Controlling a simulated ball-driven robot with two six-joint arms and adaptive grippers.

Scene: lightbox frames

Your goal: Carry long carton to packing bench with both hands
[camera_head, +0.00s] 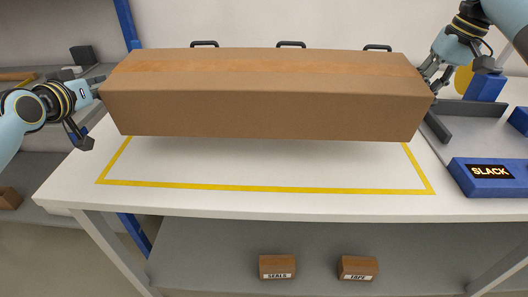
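The long brown carton (265,108) is level above the white packing bench (250,203), with a gap and a soft shadow under it. It spans most of the bench's width, above a yellow taped outline (270,188). My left gripper (90,112) is at the carton's left end, its fingers spread wide, one hanging below and outside the end. My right gripper (459,76) is at the upper right end, its fingers also spread apart. The carton is between the two hands. Exact contact at either end is partly hidden.
A blue block marked SLACK (490,178) lies at the bench's right, near a grey tray (470,133) and blue bins (486,87). Black handles (291,44) show behind the carton. Small boxes marked SEALS (277,267) and TAPE (358,268) sit on the lower shelf.

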